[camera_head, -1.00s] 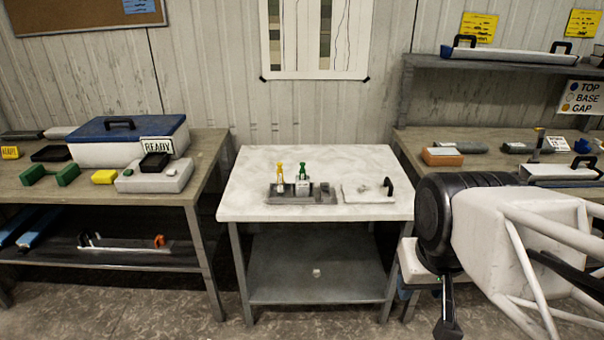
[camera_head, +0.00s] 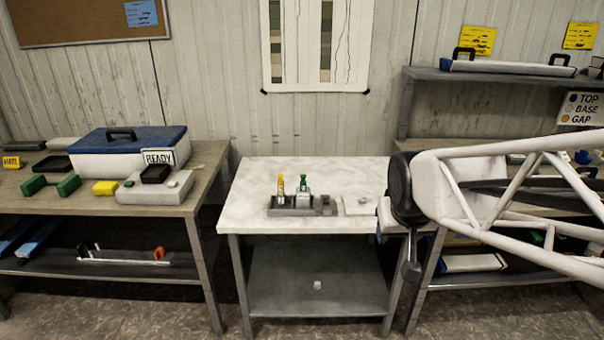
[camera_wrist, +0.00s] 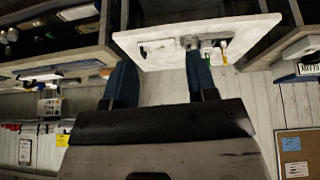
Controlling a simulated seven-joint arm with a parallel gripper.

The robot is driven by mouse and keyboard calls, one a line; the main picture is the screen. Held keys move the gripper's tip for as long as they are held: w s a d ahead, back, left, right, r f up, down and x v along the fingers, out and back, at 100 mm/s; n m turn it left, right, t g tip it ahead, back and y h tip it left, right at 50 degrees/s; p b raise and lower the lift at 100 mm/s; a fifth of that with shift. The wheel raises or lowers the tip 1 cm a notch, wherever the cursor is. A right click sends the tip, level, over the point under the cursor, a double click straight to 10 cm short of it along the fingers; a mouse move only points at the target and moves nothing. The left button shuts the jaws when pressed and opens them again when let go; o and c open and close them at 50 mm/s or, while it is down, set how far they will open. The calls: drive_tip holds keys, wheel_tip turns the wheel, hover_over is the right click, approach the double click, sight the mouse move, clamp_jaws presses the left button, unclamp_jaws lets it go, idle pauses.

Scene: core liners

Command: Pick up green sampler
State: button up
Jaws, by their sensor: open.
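The green-topped sampler (camera_head: 303,187) stands upright in a grey holder (camera_head: 327,206) on the white-topped middle table (camera_head: 250,175). A yellow-topped sampler (camera_head: 280,188) stands just left of it. My gripper shows in the wrist view (camera_wrist: 160,78), its two blue fingers wide apart with nothing between them. The wrist view looks upside down; the tabletop (camera_wrist: 160,48) and the yellow sampler (camera_wrist: 223,50) show beyond the fingers. My arm is right of the table, apart from the samplers.
A pale plate (camera_head: 358,205) lies right of the holder, partly hidden by my arm. The left bench (camera_head: 205,165) carries a blue-lidded box (camera_head: 125,160) and a READY sign (camera_head: 158,157). A raised shelf (camera_head: 425,74) stands at right. The tabletop's back and left are clear.

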drive_tip(key=w+a+f+n+t+y, duration=0.1)
drive_tip(key=w+a+f+t, duration=0.1)
drive_tip(key=w, duration=0.9)
drive_tip(key=w+a+f+t, duration=0.2)
drive_tip(key=w, duration=0.9)
drive_tip(key=w+a+f+n+t+y, duration=0.1)
drive_tip(key=w+t, duration=0.2)
drive_tip(key=w, duration=0.7)
drive_tip(key=w+a+f+n+t+y, duration=0.1)
drive_tip(key=w+a+f+t+y, duration=0.1)
drive_tip(key=w+a+f, duration=0.3)
drive_tip(key=w+a+f+n+t+y, duration=0.1)
drive_tip(key=w+a+f+t+y, duration=0.1)
drive_tip(key=w+f, duration=0.8)
drive_tip(key=w+a+y, duration=0.1)
drive_tip(key=w+a, duration=0.1)
drive_tip(key=w, duration=0.1)
drive_tip(key=shift+w+a+f, duration=0.15)
drive_tip(key=shift+a, duration=0.2)
drive_tip(key=shift+x, duration=1.25)
drive_tip(key=shift+w+a, duration=0.1)
drive_tip(key=shift+x, duration=2.5)
